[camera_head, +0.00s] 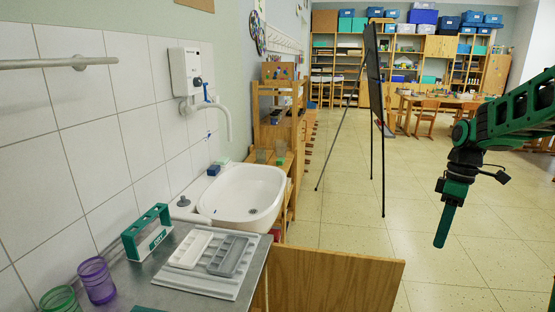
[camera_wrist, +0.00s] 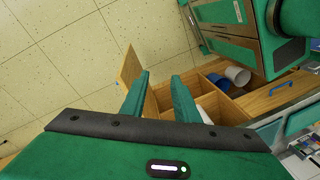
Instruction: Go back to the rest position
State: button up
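My gripper (camera_head: 445,226) hangs from my arm at the right of the head view, over the open floor and clear of the counter. It is seen side-on there, with its fingers pointing down. In the wrist view the two green fingers of my gripper (camera_wrist: 160,76) stand apart with nothing between them. It is open and empty.
The counter (camera_head: 180,302) holds trays (camera_head: 228,256), a green rack (camera_head: 146,232) and a purple cup (camera_head: 97,280). A sink (camera_head: 248,192) and easel (camera_head: 372,80) stand beyond. The floor (camera_head: 415,255) is free.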

jog(key=s+a+f+m+t+h, duration=0.1)
jog(key=s+m, duration=1.5)
jog(key=s, duration=1.3)
jog(key=shift+a+f, duration=0.15)
jog(key=shift+f, duration=0.15)
